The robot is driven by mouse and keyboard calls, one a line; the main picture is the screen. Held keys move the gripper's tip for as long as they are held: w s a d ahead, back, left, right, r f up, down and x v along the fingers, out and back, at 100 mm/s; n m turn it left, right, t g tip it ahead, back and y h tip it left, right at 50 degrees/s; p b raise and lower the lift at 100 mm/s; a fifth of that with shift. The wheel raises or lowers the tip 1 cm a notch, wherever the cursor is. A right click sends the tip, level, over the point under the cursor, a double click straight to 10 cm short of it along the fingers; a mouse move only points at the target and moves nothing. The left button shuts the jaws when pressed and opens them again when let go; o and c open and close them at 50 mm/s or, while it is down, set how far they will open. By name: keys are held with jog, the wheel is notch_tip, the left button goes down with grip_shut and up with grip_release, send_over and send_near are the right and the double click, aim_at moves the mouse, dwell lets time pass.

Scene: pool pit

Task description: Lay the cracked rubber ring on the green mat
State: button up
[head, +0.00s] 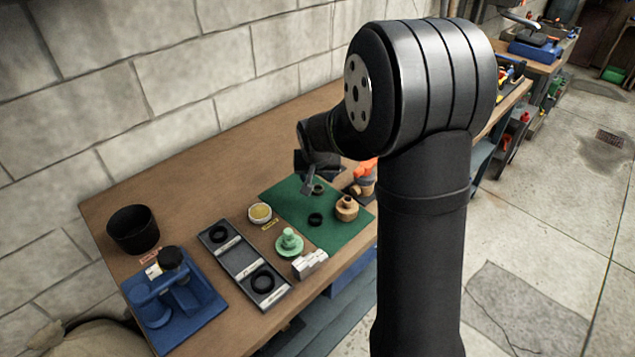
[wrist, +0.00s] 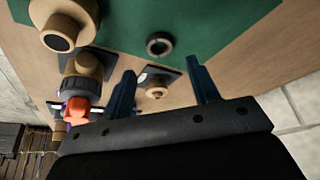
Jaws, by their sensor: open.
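The green mat (head: 338,236) lies on the bench; it also shows in the wrist view (wrist: 215,20). One dark ring (head: 315,219) lies flat near its middle. Another dark ring (head: 318,188) is on the mat farther back, close to my fingers. A single dark ring (wrist: 159,44) shows on the mat in the wrist view, beyond the fingertips. I cannot make out a crack on any ring. My gripper (head: 309,186) is over the back of the mat; in the wrist view its fingers (wrist: 160,76) are apart with nothing held between them.
A tan fitting (head: 347,209) stands on the mat's right side. An orange-handled valve (head: 365,178) is behind it. Left of the mat are a dish (head: 260,213), a green part (head: 289,243), white boxes (head: 310,263), a tray (head: 241,262) holding dark rings, a black bin (head: 133,230) and a blue tool (head: 172,300).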

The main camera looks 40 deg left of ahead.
aim_at(317, 190)
jog(key=v, duration=0.6)
jog(key=shift+r, duration=0.2)
jog(key=shift+f, duration=0.1)
jog(key=x, duration=1.2)
jog(key=shift+f, duration=0.15)
jog(key=shift+r, duration=0.2)
